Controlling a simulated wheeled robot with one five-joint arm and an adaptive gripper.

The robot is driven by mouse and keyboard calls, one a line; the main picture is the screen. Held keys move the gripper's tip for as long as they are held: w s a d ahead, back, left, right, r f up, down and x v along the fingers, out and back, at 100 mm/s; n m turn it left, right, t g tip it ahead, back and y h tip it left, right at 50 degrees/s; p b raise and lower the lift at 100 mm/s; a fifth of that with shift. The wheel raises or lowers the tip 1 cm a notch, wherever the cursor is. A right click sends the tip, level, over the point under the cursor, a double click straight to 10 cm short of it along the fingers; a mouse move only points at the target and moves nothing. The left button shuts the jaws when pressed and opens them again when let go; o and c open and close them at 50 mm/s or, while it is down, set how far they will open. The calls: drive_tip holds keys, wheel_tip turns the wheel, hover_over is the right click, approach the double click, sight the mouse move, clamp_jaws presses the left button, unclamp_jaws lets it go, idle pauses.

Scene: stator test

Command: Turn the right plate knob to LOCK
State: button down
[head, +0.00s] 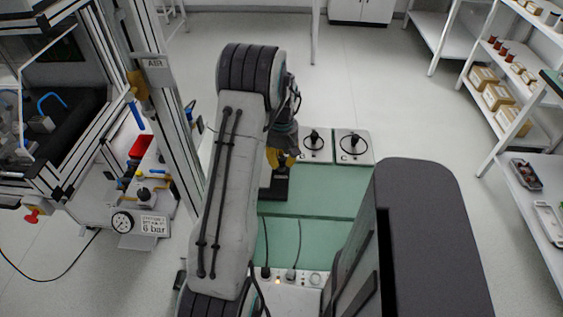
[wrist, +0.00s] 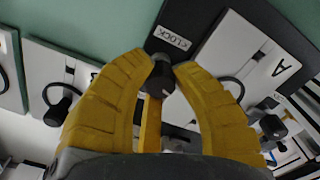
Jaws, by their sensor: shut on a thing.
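In the wrist view my gripper (wrist: 168,70) has its two yellow fingers closed on a small black knob (wrist: 160,76). The knob sits at a dark plate (wrist: 190,14) that carries a LOCK label (wrist: 172,37) just above the fingertips. A small pale mark shows on the knob's lower side; its exact heading is hard to tell. In the head view my gripper (head: 283,158) is over the dark plate (head: 273,192), left of two white plates; the held knob is hidden there. I cannot tell from the pictures whether this is the right plate knob.
Two white plates with black knobs, one left (head: 316,146) and one right (head: 354,147), stand at the green bench top's (head: 315,190) far edge. A white plate marked A (wrist: 250,55) is beside the dark plate. A metal frame (head: 165,100) stands left; shelves (head: 505,95) stand right.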

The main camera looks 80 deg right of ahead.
sight(282, 158)
drive_tip(key=shift+a+f+n+b, duration=0.1)
drive_tip(key=shift+n+b, duration=0.05)
drive_tip(key=shift+n, duration=0.45)
drive_tip(key=shift+a+f+n+b, duration=0.1)
drive_tip(key=shift+n+b, duration=0.05)
drive_tip(key=shift+n, duration=0.45)
drive_tip(key=c, duration=1)
unclamp_jaws()
drive_tip(key=shift+s+d+r, duration=0.1)
drive_tip(key=shift+r, duration=0.05)
drive_tip(key=shift+d+r, duration=0.1)
drive_tip(key=shift+r, duration=0.5)
wheel_tip(282, 158, up, 11)
drive_tip(key=shift+f, duration=0.1)
